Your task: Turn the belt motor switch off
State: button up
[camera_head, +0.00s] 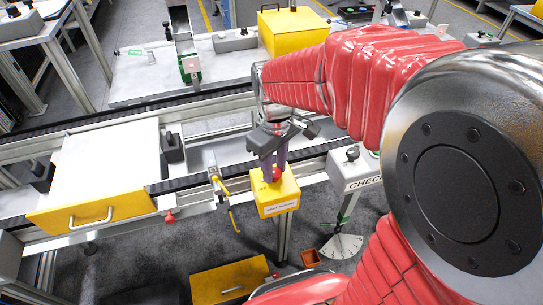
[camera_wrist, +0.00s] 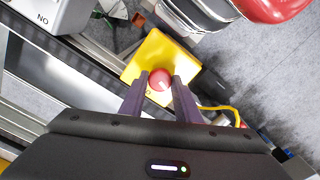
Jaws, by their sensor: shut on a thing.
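The belt motor switch is a yellow box (camera_head: 277,197) with a white label on its front, mounted at the near edge of the conveyor. A red knob (camera_wrist: 160,80) with a pale mark sits on its top face. My gripper (camera_head: 274,172) reaches down from above, and its two purple fingers are shut on the red knob, one on each side. In the wrist view the yellow box (camera_wrist: 153,50) shows around the knob. The fingers partly hide the knob in the head view.
A grey box marked CHECK (camera_head: 356,172) stands close to the right of the switch. A yellow box (camera_head: 292,32) stands on the far table.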

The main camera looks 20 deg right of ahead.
aim_at(275, 172)
jog(key=shift+n, duration=1.6)
jog(key=o, duration=1)
jog(key=shift+o, duration=0.2)
notch_tip(275, 172, up, 14)
jog(key=shift+f, duration=0.1)
